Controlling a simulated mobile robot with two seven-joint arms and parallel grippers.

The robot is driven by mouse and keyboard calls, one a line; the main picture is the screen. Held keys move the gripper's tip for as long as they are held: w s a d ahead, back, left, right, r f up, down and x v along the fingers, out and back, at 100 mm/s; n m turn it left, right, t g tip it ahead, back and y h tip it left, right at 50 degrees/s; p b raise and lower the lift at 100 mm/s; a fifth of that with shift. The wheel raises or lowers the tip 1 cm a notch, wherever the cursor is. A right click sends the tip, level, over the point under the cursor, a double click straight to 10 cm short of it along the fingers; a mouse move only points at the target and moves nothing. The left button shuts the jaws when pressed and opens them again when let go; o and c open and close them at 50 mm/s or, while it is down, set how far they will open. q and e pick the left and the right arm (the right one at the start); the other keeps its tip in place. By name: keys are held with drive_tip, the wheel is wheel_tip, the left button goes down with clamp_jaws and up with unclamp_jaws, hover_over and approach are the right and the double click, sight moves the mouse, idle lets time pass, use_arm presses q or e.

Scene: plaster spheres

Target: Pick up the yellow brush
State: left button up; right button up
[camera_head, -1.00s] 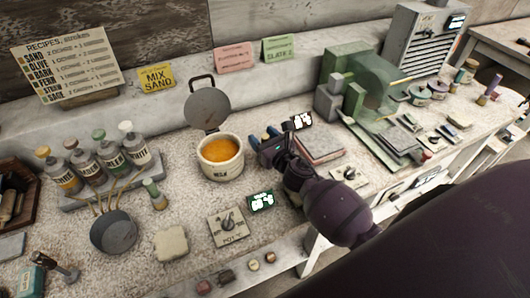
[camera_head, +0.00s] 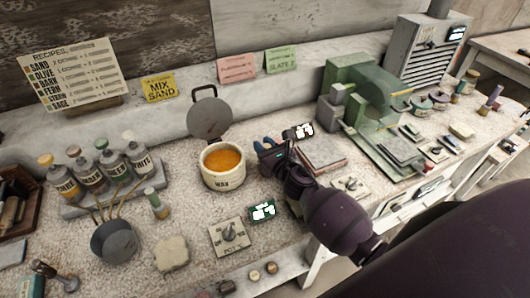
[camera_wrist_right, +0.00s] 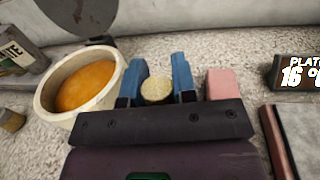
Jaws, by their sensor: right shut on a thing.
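My right gripper (camera_head: 268,146) reaches over the worktop just right of the cream wax pot. In the right wrist view, its blue fingers (camera_wrist_right: 156,82) are shut on a round, pale yellow-tan end, which looks like the yellow brush (camera_wrist_right: 155,90). The rest of the brush is hidden by the gripper, and I cannot tell whether it is off the worktop. In the head view I cannot make it out behind the gripper. My left gripper is not in view.
The wax pot (camera_head: 222,180), with orange contents, stands close left of the gripper. A pink block (camera_wrist_right: 222,83) is right of the fingers. A small display (camera_head: 304,131) and a flat slab (camera_head: 320,152) lie to the right. A grey pan (camera_head: 114,241) stands at left.

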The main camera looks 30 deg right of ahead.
use_arm(q)
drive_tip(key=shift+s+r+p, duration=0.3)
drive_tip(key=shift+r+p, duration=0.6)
drive_tip(key=shift+p, duration=0.4)
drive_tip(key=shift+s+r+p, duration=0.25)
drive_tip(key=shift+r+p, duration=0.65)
drive_tip(key=shift+p, duration=0.4)
use_arm(e)
wheel_tip(320, 180, up, 20)
drive_tip(key=shift+f, duration=0.1)
